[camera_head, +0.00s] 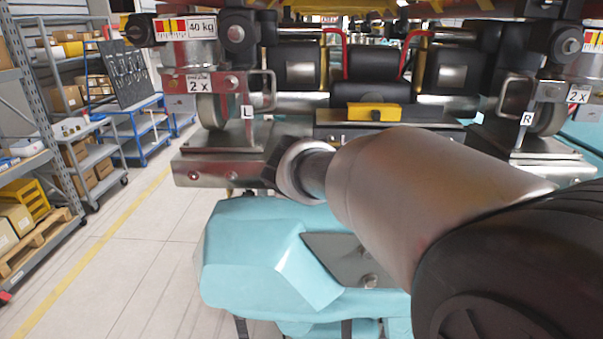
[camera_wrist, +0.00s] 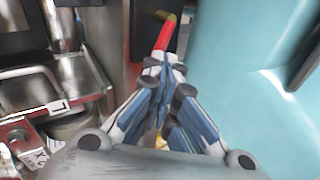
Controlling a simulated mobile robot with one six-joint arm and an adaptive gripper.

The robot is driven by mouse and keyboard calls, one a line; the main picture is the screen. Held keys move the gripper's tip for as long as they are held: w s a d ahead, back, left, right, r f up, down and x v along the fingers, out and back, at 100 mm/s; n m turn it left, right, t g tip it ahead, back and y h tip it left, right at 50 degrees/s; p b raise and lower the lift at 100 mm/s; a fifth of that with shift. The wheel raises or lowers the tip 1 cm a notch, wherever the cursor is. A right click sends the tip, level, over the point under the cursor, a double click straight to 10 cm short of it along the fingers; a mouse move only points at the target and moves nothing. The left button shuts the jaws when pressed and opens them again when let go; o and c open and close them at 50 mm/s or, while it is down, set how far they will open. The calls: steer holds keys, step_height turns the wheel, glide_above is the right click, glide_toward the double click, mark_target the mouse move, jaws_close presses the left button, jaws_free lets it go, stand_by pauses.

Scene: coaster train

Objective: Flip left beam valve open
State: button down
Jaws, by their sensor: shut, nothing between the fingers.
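My gripper (camera_wrist: 158,66) shows in the wrist view with its blue and white fingers drawn together and nothing between them. A red bar with a yellow-green end (camera_wrist: 162,33) stands just beyond the fingertips. It may be the valve handle, but I cannot tell for sure, nor whether the tips touch it. In the head view my arm crosses the right and middle, and my gripper is hidden. The left beam side carries a white L label (camera_head: 247,112); it also shows in the wrist view (camera_wrist: 57,105). I cannot make out a valve clearly in the head view.
A red hose (camera_head: 331,37) and a yellow block (camera_head: 374,112) sit amid the metal frame. An R label (camera_head: 527,118) marks the right side. A turquoise body (camera_head: 245,250) lies below. Shelves (camera_head: 40,130) stand left; the floor between is clear.

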steer(key=shift+a+f+b, duration=0.1)
steer(key=shift+f+b, duration=0.1)
steer(key=shift+b, duration=0.1)
steer(key=shift+d, duration=0.2)
stand_by(0.3)
steer(key=shift+d+f, duration=0.3)
steer(key=shift+d, duration=0.35)
steer(key=shift+r, duration=0.15)
